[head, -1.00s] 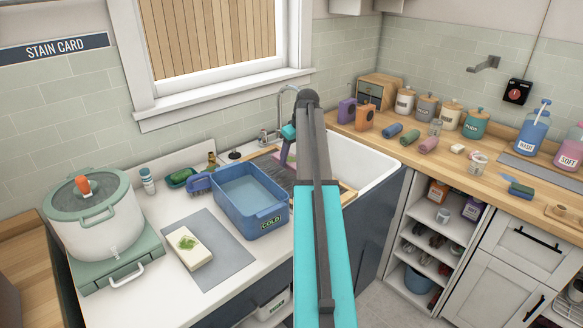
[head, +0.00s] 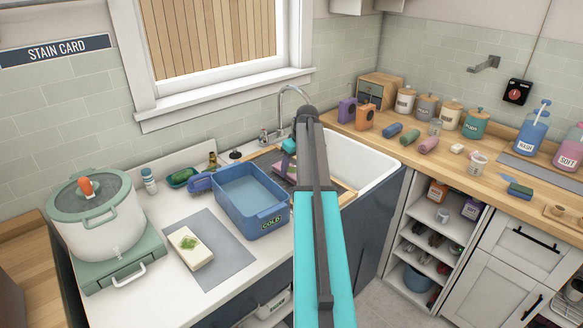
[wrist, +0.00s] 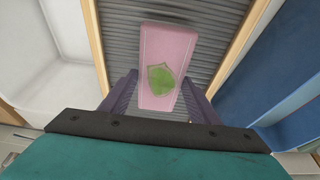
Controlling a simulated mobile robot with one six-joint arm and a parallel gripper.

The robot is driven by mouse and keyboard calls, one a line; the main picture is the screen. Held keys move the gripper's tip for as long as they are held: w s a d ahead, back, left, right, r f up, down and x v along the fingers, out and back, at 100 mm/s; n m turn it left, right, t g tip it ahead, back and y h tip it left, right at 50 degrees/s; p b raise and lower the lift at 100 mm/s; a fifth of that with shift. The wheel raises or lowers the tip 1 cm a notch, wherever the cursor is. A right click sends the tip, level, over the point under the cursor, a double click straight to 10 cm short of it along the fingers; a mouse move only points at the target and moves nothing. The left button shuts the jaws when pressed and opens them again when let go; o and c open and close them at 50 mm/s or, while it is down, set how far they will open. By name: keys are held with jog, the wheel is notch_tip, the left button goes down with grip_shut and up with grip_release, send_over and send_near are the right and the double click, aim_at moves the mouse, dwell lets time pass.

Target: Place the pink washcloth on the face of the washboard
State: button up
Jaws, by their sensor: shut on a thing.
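The pink washcloth (wrist: 168,50) carries a green stain and sits between my gripper's two purple fingers (wrist: 160,98) in the wrist view. My gripper is shut on its near part. The grey ribbed face of the washboard (wrist: 125,40), with pale wooden side rails, lies directly beneath the cloth. Whether the cloth touches the ribs I cannot tell. In the head view, the washcloth (head: 281,171) shows as a small pink patch over the washboard (head: 349,192) at the sink; my arm hides much of both.
The blue basin (head: 238,203) marked COLD stands just left of the washboard. The white sink (head: 365,165) opens to its right. A cream cloth with a green stain (head: 190,245) lies on a grey mat (head: 222,262). A lidded pot (head: 95,220) stands far left.

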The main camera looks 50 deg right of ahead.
jog(key=shift+f, duration=0.2)
jog(key=o, duration=1.2)
jog(key=b+v, duration=0.2)
jog(key=v, duration=1)
jog(key=shift+b, duration=0.35)
jog(key=shift+r, duration=0.1)
jog(key=shift+s, duration=0.15)
